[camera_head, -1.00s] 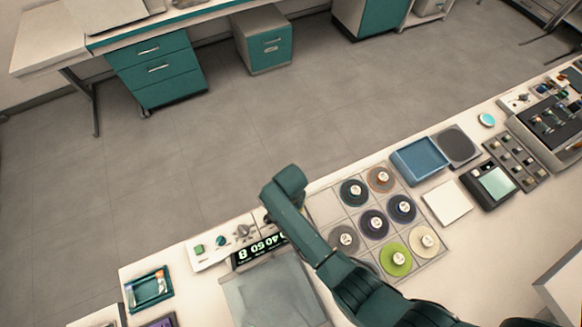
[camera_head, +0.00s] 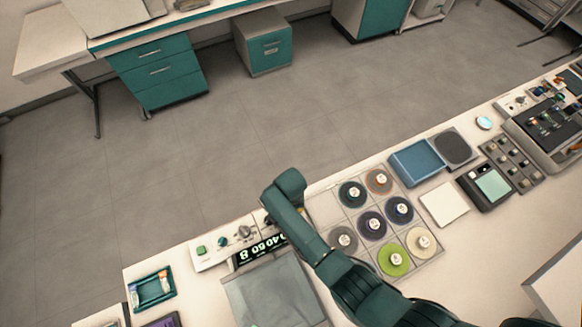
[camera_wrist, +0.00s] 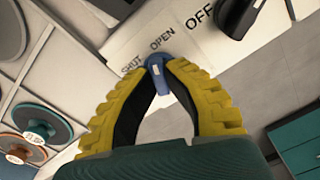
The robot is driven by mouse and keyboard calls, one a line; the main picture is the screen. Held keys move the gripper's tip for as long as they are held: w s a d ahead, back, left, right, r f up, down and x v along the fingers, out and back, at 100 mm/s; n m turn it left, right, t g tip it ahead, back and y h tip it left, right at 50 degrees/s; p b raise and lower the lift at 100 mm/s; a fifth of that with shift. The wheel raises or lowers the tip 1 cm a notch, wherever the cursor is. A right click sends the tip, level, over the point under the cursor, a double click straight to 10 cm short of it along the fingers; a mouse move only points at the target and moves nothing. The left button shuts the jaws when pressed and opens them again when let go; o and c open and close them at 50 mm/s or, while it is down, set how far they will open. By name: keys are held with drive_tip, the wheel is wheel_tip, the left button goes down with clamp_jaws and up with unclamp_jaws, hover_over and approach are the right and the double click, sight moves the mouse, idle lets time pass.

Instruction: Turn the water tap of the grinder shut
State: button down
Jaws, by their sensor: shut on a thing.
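In the wrist view, the water tap is a small blue lever (camera_wrist: 157,68) with a pale mark on it, on a light panel (camera_wrist: 130,47) lettered SHUT and OPEN. The lever's upper end lies just below the word OPEN. My gripper (camera_wrist: 159,68) has yellow ribbed fingers with black inner pads, shut on the lever from both sides. In the head view, my arm's green links hide the tap and my gripper. The grinder's control strip (camera_head: 222,246) shows left of my arm, with a green digital readout.
Discs in a divided tray (camera_head: 436,258) lie right of my arm. A blue tray (camera_head: 418,163) and control boxes stand further right. Open floor lies beyond the bench.

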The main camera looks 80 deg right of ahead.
drive_tip(key=n+p, duration=0.1)
drive_tip(key=n, duration=0.2)
drive_tip(key=shift+a+n, duration=0.1)
drive_tip(key=shift+n, duration=0.3)
drive_tip(key=n+p, duration=0.1)
drive_tip(key=n, duration=0.2)
drive_tip(key=shift+n, duration=0.3)
drive_tip(key=n+p, duration=0.1)
drive_tip(key=n, duration=0.5)
drive_tip(key=shift+f+n, duration=0.1)
drive_tip(key=shift+n, duration=0.2)
drive_tip(key=c, duration=1.1)
unclamp_jaws()
